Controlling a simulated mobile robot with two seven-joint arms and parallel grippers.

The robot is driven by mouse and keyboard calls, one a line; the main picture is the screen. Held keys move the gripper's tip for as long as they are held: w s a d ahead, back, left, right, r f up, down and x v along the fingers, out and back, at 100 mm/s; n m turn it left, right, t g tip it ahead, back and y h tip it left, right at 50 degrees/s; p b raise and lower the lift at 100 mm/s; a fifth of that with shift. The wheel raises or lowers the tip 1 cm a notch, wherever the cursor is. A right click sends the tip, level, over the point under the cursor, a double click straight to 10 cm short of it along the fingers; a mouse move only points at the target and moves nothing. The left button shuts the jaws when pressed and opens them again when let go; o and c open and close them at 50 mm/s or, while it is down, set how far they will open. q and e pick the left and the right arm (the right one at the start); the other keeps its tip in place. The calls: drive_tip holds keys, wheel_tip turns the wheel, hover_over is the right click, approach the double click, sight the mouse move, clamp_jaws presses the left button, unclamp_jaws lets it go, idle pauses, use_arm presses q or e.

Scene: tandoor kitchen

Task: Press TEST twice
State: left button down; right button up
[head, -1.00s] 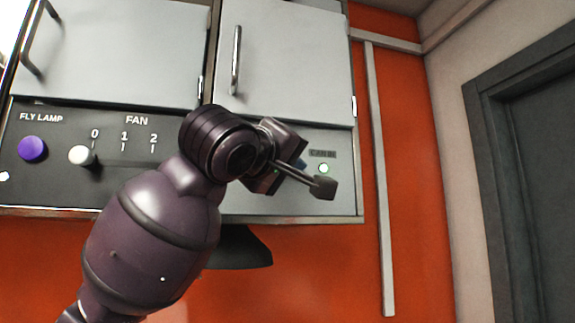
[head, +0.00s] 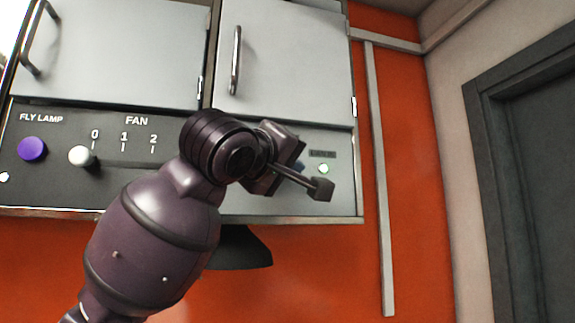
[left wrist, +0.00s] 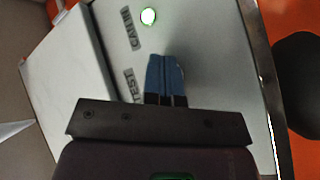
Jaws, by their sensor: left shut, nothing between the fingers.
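The TEST label (left wrist: 132,85) shows on the grey panel in the left wrist view, beside my left gripper's fingers. The TEST button itself cannot be made out; the fingers cover the panel beside the label. My left gripper (left wrist: 167,62) has blue fingertips close together, shut and empty, pointing at the panel. Whether they touch it I cannot tell. In the head view the left gripper (head: 299,166) is mostly hidden behind its own wrist, in front of the panel's right part. My right gripper is not in view.
A lit green-white lamp (left wrist: 148,16) sits by another label (left wrist: 130,30); the lamp also shows in the head view (head: 323,169). To the left are a purple FLY LAMP button (head: 32,148) and a white FAN knob (head: 81,156). Cabinet doors (head: 284,65) with handles are above.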

use_arm(q)
drive_tip(key=shift+s, duration=0.1)
drive_tip(key=shift+s+d+b, duration=0.25)
drive_tip(key=shift+s+b, duration=0.25)
drive_tip(key=shift+s, duration=0.15)
drive_tip(key=shift+s+d+b, duration=0.25)
drive_tip(key=shift+s+b, duration=0.05)
drive_tip(key=shift+s, duration=0.5)
drive_tip(key=shift+s+d+b, duration=0.25)
drive_tip(key=shift+s+d, duration=0.05)
drive_tip(key=shift+s, duration=0.5)
drive_tip(key=shift+s+d+b, duration=0.25)
drive_tip(key=shift+s+b, duration=0.05)
drive_tip(key=shift+s, duration=0.5)
idle(1.1)
